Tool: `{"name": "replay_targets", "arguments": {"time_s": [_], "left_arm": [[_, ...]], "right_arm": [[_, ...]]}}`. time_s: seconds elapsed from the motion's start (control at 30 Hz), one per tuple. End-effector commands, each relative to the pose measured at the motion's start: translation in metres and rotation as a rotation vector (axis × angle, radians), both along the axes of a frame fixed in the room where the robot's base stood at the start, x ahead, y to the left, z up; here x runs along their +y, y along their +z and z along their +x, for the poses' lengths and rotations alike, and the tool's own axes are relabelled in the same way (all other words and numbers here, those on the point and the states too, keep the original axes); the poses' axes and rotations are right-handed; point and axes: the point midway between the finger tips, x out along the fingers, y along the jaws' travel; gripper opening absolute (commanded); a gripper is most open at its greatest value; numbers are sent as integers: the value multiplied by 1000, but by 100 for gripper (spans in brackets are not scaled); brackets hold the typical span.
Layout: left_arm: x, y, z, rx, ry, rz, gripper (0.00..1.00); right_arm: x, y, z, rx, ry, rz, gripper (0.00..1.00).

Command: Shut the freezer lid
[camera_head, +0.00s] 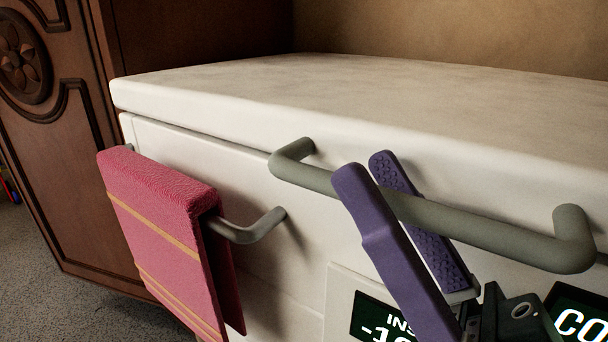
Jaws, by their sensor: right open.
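The white freezer lid (330,95) lies flat or almost flat on the white freezer body (290,225). A thin dark seam runs beneath its front edge; I cannot tell if it is fully shut. A grey bar handle (480,230) runs along the lid's front. My right gripper (367,168) is at the handle's left half with its purple fingers pointing up. One finger passes in front of the bar and the other shows behind it. The fingers are apart, and I cannot tell whether either touches the bar. My left gripper is out of view.
A pink towel (165,235) hangs on a lower grey bar (250,230) at the freezer's left front. Dark display panels (375,318) are low on the front, partly hidden by my right gripper. A carved wooden cabinet (60,130) stands at the left. The lid's top is bare.

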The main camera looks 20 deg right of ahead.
Motion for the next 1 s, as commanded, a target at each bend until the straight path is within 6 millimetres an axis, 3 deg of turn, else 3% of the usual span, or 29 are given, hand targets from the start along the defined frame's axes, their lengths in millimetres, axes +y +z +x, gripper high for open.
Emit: {"name": "replay_targets", "arguments": {"time_s": [0.43, 1.0], "left_arm": [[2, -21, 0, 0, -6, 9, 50], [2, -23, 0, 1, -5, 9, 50]], "right_arm": [[-29, -59, -51, 3, -1, -1, 49], [-33, -66, -60, 0, 0, -1, 49]]}}
